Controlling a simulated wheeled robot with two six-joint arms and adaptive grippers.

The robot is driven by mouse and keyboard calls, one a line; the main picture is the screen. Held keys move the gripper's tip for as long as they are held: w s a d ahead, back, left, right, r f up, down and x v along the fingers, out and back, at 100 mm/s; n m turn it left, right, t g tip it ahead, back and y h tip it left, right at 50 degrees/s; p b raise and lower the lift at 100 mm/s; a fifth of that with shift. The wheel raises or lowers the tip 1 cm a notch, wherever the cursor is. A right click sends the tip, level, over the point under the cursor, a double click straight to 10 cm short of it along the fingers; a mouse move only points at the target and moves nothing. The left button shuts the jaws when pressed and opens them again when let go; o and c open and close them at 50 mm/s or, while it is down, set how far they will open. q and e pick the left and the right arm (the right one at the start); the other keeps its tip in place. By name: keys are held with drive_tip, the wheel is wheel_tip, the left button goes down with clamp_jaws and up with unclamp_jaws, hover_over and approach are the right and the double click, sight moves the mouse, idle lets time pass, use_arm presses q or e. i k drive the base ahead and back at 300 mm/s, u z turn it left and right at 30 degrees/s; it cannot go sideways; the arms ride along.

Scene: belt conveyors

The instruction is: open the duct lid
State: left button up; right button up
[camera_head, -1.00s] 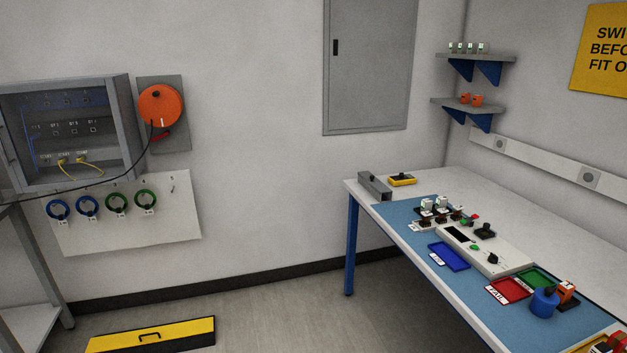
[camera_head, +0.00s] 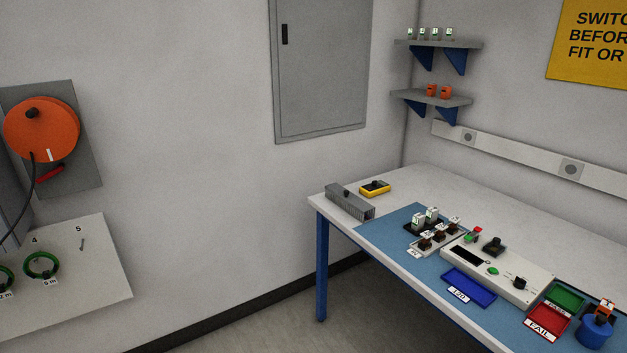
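Neither of my grippers shows in the head view. No part that is clearly a duct lid shows now; the yellow floor panel with a black handle is outside the picture. A grey, ribbed, box-like length (camera_head: 350,202) lies on the back left corner of the workbench. I cannot tell whether it has a lid. A closed grey wall cabinet door (camera_head: 322,68) with a dark handle is on the wall behind.
The workbench (camera_head: 400,176) with a blue mat carries a test box (camera_head: 512,273), blue tray (camera_head: 468,288), red tray (camera_head: 549,320) and green tray (camera_head: 565,296). An orange reel (camera_head: 52,125) hangs at left. Shelves (camera_head: 440,44) are in the corner. Some floor (camera_head: 275,318) is clear.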

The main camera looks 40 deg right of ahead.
sight(351, 199)
drive_tip(key=z, duration=0.1)
drive_tip(key=i, duration=1.4)
drive_tip(key=z, duration=0.85)
drive_tip(key=i, duration=0.9)
drive_tip(key=z, duration=0.75)
